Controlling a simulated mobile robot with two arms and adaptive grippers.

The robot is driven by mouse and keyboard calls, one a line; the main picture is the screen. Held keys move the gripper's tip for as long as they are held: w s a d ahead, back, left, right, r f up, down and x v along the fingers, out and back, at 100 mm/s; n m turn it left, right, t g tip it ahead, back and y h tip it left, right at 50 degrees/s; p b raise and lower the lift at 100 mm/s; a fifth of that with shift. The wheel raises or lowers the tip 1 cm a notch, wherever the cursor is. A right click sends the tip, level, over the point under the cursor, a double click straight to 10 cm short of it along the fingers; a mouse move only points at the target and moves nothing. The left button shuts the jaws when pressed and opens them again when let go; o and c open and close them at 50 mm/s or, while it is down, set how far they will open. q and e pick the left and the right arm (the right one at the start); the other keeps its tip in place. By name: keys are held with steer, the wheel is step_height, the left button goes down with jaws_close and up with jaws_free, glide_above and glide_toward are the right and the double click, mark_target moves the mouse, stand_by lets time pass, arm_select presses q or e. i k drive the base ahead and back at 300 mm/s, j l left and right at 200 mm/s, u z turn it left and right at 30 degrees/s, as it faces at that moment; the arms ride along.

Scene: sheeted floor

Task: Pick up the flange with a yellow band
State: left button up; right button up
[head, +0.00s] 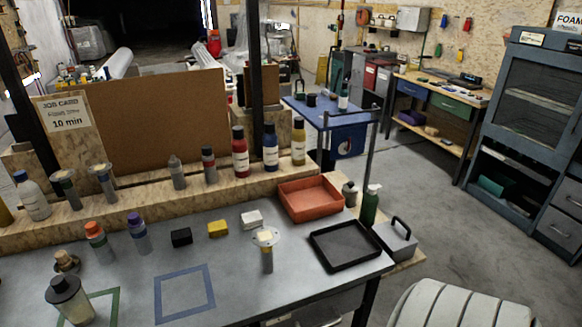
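A flange-shaped part (267,257) stands upright on the grey table, right of its middle. It has a flat, pale, round disc on top, with a yellowish patch, and a narrow grey stem below. A yellow band is not clearly readable at this size. Two similar flange-topped parts stand on the wooden ledge at the left: one (65,190) with a greenish band and one (105,184) with a bluish band. Neither of my grippers is in view.
The grey table (225,285) also holds a yellow block (218,229), a black block (181,238), a white block (251,219), an orange tray (311,199) and a black tray (346,246). Bottles line the ledge. A dark post (256,70) rises behind. A white ribbed object (460,307) stands at front right.

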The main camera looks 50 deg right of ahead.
mark_target(264, 238)
steer(key=z, duration=1.35)
steer(key=l+u, duration=0.15)
steer(key=l, duration=0.7)
steer(key=l+u, duration=0.2)
steer(key=l, duration=0.65)
steer(key=k, duration=0.05)
